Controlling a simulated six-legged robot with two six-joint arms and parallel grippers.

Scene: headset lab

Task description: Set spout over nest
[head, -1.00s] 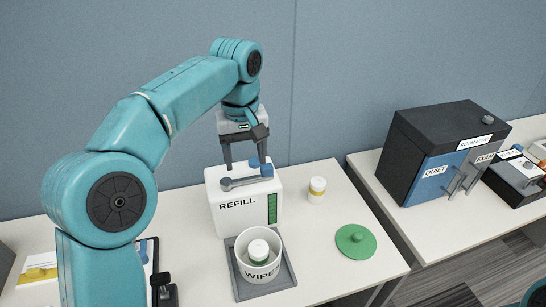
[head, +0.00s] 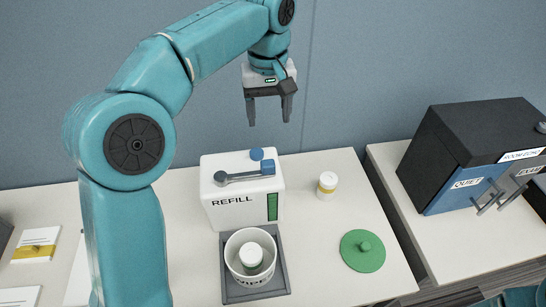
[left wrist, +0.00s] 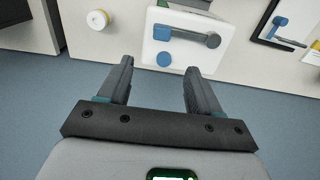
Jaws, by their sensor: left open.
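A white REFILL box (head: 228,212) stands on the table. On its top lies the spout (head: 243,177), a bar with a blue right end and a round grey left end. A blue knob (head: 257,154) sits behind it. In front of the box, a white tub (head: 236,270), likely the nest, stands on a dark grey tray (head: 278,284) and holds a small white canister (head: 251,256). My left gripper (head: 269,122) is open and empty, above and behind the box. The left wrist view shows the spout (left wrist: 187,36) beyond the open fingers. My right gripper is not in view.
A white jar with a yellow band (head: 327,186) and a green lid (head: 363,251) lie right of the box. A black cabinet (head: 450,150) stands on the right-hand table. A blue-grey wall is behind. The table between box and jar is clear.

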